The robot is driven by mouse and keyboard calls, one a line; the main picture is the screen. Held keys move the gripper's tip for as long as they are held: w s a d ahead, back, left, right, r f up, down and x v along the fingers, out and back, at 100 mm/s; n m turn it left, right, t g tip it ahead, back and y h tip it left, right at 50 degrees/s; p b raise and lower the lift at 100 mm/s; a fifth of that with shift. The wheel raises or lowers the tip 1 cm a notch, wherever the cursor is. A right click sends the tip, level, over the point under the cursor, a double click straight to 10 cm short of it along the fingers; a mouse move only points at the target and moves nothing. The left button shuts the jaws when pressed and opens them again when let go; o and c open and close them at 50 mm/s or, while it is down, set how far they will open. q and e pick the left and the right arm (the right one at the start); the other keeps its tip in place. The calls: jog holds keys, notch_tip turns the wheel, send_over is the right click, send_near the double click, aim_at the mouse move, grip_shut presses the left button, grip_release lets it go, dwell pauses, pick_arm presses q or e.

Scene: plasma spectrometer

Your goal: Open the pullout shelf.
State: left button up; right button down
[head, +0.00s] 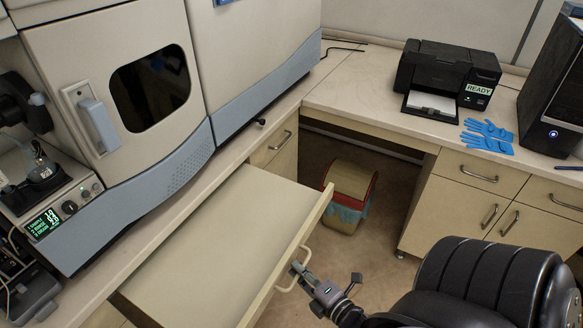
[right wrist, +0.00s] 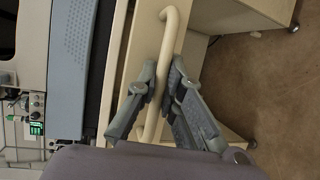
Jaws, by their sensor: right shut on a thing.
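The pullout shelf (head: 215,245) is a flat beige board that stands well out from under the counter in the head view. Its front edge faces right and carries a curved cream handle (head: 292,271). My right gripper (head: 301,272) is at this handle. In the right wrist view the handle (right wrist: 171,28) runs between the two fingers of the right gripper (right wrist: 165,95), which is shut on it. My left gripper is in neither view.
A large spectrometer (head: 230,55) stands on the counter behind the shelf. A waste bin (head: 348,195) is on the floor beyond the shelf. A printer (head: 446,75) and blue gloves (head: 487,136) lie on the right counter, above closed drawers (head: 480,176). Some floor is clear right of the shelf.

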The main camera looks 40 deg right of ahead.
jog(key=c, duration=2)
grip_release()
jog(key=shift+o, duration=0.2)
jog(key=s+r, duration=0.2)
jog(key=s, duration=1)
jog(key=shift+a, duration=0.25)
